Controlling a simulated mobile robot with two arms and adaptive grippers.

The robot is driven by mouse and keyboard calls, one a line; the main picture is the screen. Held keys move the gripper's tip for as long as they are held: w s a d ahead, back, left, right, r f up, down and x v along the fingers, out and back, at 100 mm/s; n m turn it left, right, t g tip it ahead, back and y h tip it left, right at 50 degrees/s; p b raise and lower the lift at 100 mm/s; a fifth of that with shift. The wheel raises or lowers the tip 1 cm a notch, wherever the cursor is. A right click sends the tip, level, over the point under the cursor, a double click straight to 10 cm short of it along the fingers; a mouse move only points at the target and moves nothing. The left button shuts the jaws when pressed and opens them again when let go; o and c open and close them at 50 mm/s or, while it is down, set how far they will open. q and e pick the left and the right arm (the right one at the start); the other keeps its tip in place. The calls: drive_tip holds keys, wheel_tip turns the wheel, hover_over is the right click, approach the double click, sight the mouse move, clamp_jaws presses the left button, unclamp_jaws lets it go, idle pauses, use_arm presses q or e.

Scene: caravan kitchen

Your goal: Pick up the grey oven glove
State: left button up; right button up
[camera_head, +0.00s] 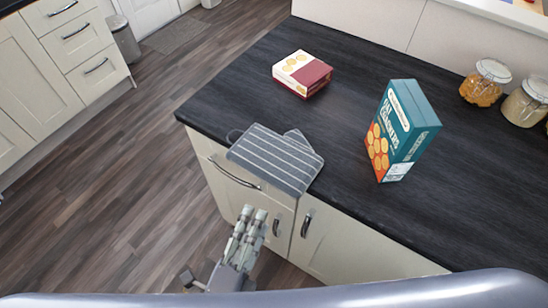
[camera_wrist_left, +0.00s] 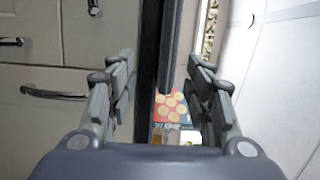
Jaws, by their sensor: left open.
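The grey oven glove (camera_head: 275,160) has pale stripes and lies flat near the front left corner of the dark worktop (camera_head: 340,95), reaching its front edge. A thin loop shows at its left end. My left gripper (camera_head: 253,213) is in front of the drawer unit, below and a little left of the glove in the head view, apart from it. In the left wrist view the gripper (camera_wrist_left: 160,90) has its fingers spread with nothing held between them. I cannot clearly make out the glove there. My right gripper is not in view.
A teal cracker box (camera_head: 400,130) stands right of the glove; it also shows in the left wrist view (camera_wrist_left: 172,106). A red and cream box (camera_head: 302,74) lies behind. Glass jars (camera_head: 485,83) stand far right. Drawer handles (camera_head: 234,173) protrude below the worktop. Open floor lies left.

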sight(271, 179)
use_arm(q)
drive_tip(key=shift+r+p+x, duration=0.25)
drive_tip(key=shift+p+x, duration=0.35)
drive_tip(key=shift+x, duration=1.05)
drive_tip(key=shift+r+p+x, duration=0.25)
drive_tip(key=shift+p+x, duration=0.3)
drive_tip(key=shift+x, duration=1.15)
drive_tip(key=shift+r+p+x, duration=0.25)
drive_tip(key=shift+p+x, duration=0.35)
drive_tip(key=shift+x, duration=1.05)
drive_tip(key=shift+w+d, duration=0.2)
drive_tip(key=shift+w, duration=0.15)
drive_tip(key=shift+f, duration=0.1)
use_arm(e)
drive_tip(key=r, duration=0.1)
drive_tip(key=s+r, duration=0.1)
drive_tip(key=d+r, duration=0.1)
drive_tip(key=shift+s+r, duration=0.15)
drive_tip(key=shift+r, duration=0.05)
use_arm(q)
drive_tip(key=c, duration=0.3)
clamp_jaws()
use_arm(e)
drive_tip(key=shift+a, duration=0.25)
